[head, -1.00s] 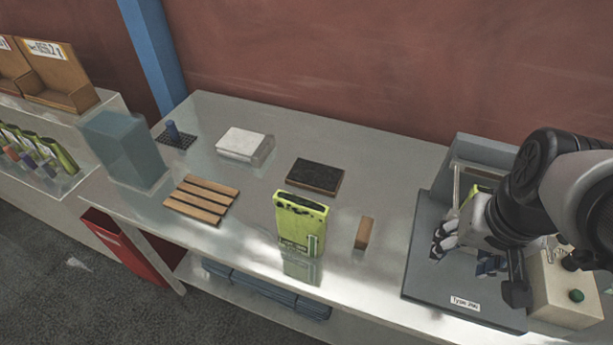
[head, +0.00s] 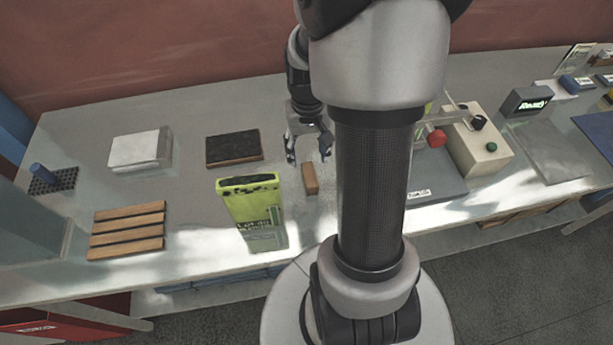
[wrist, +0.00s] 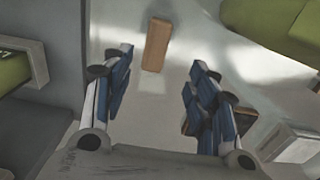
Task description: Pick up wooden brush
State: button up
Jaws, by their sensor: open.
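A small plain brown wooden block, seemingly the wooden brush (head: 310,178), stands on the grey bench right of the green container. No bristles show on it. In the wrist view the brush (wrist: 157,45) lies just beyond the fingertips, roughly midway between them and a little towards the left finger. My gripper (head: 308,152) is open and empty, close behind the brush in the head view. In the wrist view my gripper (wrist: 160,72) shows its blue-padded fingers spread apart, with bare bench between them. I see no contact with the brush.
The green container (head: 252,208) stands close left of the brush. A dark-topped, wood-edged block (head: 234,148), a white block (head: 140,148) and a wooden slatted rack (head: 127,230) are further left. A grey station with a red button (head: 437,138) is to the right.

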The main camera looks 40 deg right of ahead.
aim_at(310, 174)
notch_tip(310, 174, down, 6)
jog(key=shift+f+b, duration=0.2)
jog(key=shift+b, duration=0.6)
jog(key=f, duration=0.1)
jog(key=f+b, duration=0.1)
jog(key=f, duration=0.1)
jog(key=f+b, duration=0.1)
jog(key=f, duration=0.1)
jog(key=shift+s+d+f, duration=0.15)
jog(key=shift+d, duration=0.15)
jog(key=shift+c, duration=0.4)
jog(key=c, duration=1.1)
